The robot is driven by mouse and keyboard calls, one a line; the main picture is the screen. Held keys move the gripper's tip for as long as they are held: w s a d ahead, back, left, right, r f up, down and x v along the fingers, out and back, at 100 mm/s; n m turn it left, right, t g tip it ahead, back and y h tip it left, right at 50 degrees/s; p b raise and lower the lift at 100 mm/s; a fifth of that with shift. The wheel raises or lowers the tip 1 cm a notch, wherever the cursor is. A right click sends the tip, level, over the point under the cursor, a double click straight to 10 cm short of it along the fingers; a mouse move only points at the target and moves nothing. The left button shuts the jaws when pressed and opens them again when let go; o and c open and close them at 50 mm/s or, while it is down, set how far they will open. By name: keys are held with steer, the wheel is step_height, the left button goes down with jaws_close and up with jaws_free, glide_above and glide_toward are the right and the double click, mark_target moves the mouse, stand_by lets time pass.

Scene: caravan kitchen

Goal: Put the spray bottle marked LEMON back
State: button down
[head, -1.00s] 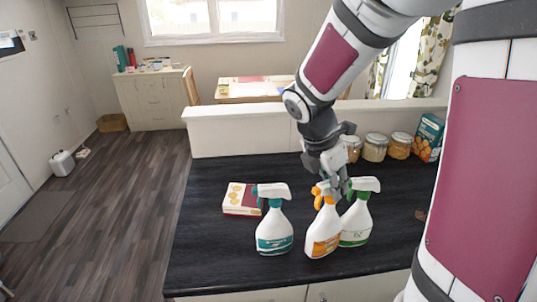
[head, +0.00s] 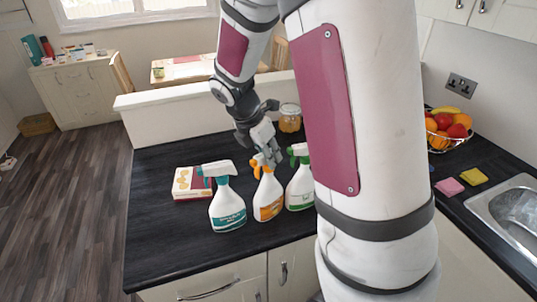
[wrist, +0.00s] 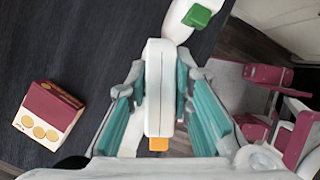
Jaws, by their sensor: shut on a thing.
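Three white spray bottles stand in a row on the dark counter (head: 160,240). The middle one, with an orange trigger and orange label (head: 268,200), is between the teal-trigger bottle (head: 227,207) on the left and the green-trigger bottle (head: 300,188) on the right. The label words are too small to read, so I cannot tell which is LEMON. My gripper (head: 268,157) is shut on the orange-trigger bottle's head from above. In the wrist view its white head (wrist: 159,85) sits between the teal finger pads. I cannot tell whether its base touches the counter.
A red and cream box (head: 192,183) lies behind the teal bottle. A jar (head: 290,118) stands at the back. A fruit basket (head: 450,128), pink sponge (head: 449,187), yellow sponge (head: 473,177) and sink (head: 510,212) are at the right. The counter's left front is clear.

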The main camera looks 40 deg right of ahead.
steer(key=c, duration=1.4)
jaws_free()
steer(key=shift+f, duration=0.1)
steer(key=b+v, duration=0.1)
steer(key=v, duration=1)
steer(key=shift+r, duration=0.2)
steer(key=s+a+r+m+t+y, duration=0.1)
steer(key=s+a+r+m+t, duration=0.1)
steer(key=s+a+m, duration=0.2)
steer(key=s+a+r+m+t+y, duration=0.1)
steer(key=s+a+r+m+y, duration=0.1)
steer(key=s+a+m, duration=0.2)
steer(key=s+a+r+m+t+y, duration=0.1)
steer(key=s+a+m, duration=0.3)
steer(key=s+m, duration=0.5)
steer(key=shift+r+m+t, duration=0.3)
steer(key=shift+m+t, duration=0.1)
steer(key=shift+m, duration=0.3)
steer(key=shift+r+m+t, duration=0.25)
steer(key=shift+m+t, duration=0.15)
steer(key=shift+m, duration=0.3)
